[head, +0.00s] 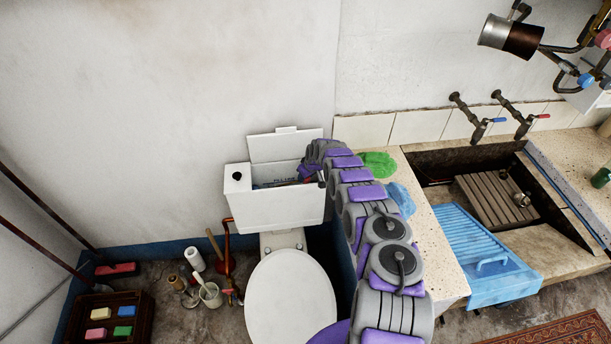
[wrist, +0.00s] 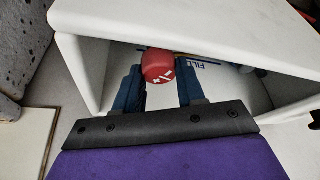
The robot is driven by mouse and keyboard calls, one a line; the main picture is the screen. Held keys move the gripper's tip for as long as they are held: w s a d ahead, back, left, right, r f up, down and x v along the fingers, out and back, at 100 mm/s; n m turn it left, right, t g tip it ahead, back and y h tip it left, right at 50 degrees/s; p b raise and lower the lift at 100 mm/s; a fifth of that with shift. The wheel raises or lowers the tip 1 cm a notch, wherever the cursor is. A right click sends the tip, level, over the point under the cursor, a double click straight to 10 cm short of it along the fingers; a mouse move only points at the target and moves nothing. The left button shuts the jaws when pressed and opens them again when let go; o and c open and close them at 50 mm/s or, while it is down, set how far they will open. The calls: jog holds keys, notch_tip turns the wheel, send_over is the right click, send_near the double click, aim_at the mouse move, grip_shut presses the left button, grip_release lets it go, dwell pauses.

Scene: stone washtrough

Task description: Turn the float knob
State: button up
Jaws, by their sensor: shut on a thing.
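The float knob (wrist: 158,66) is a round red cap with white plus and minus marks, inside the open toilet cistern (head: 272,207). In the wrist view it sits between the dark blue fingertips of my gripper (wrist: 161,75), which is shut on it. The cistern's white wall (wrist: 82,75) surrounds the fingers, with printed lettering on the inside. In the head view my arm reaches over the cistern's right end and my gripper (head: 309,177) is at the opening. The knob is too small to make out there.
The cistern lid (head: 285,146) stands tilted up behind the opening. The toilet seat cover (head: 291,300) is below. A stone washtrough counter (head: 436,235) with a green cloth (head: 379,164) and blue cloth (head: 402,197) is close to my arm's right. Bottles and brushes stand left of the toilet.

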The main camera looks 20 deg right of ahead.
jog(key=shift+s+a+f, duration=0.1)
jog(key=shift+s+f, duration=0.05)
jog(key=o, duration=1)
jog(key=shift+o, duration=0.2)
jog(key=shift+d+r, duration=0.2)
jog(key=shift+r, duration=0.7)
jog(key=p+v, duration=0.3)
jog(key=v, duration=1.2)
jog(key=shift+s+r, duration=0.2)
jog(key=shift+s, duration=0.15)
